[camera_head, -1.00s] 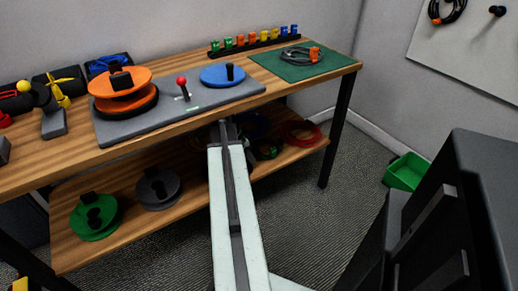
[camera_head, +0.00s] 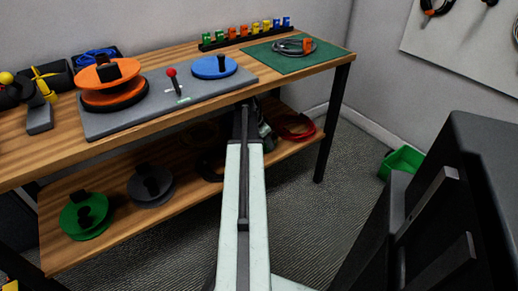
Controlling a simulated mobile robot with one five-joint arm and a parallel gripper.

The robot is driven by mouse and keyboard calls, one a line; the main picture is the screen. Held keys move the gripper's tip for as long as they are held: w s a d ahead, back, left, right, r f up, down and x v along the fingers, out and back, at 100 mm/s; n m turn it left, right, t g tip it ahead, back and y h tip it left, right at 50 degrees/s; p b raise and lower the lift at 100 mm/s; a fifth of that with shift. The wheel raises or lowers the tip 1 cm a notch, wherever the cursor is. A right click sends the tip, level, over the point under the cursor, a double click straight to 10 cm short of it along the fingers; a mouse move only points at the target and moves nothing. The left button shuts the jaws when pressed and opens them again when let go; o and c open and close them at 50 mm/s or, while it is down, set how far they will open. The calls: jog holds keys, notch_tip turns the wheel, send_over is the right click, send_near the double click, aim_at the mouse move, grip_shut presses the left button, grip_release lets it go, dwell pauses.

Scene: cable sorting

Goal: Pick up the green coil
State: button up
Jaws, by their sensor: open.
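My arm reaches under the bench top to the lower shelf (camera_head: 118,222). My gripper (camera_head: 265,134) is a dark shape partly hidden behind the arm's end, beside the red coil (camera_head: 296,128). It is open, and nothing shows held in it. A green reel (camera_head: 86,214) with a black hub lies at the shelf's left end.
A grey reel (camera_head: 151,186) and a black coil (camera_head: 209,166) lie on the shelf left of my arm. The wooden bench top (camera_head: 150,146) hangs over the shelf. A black bench leg (camera_head: 334,122) stands at the right. A green bin (camera_head: 401,162) is on the floor.

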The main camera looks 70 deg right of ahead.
jog(key=shift+b+x, duration=0.45)
jog(key=shift+x, duration=0.7)
jog(key=shift+w+r, duration=0.1)
jog(key=shift+r, duration=0.05)
jog(key=shift+c, duration=0.3)
jog(key=shift+a, duration=0.1)
grip_shut()
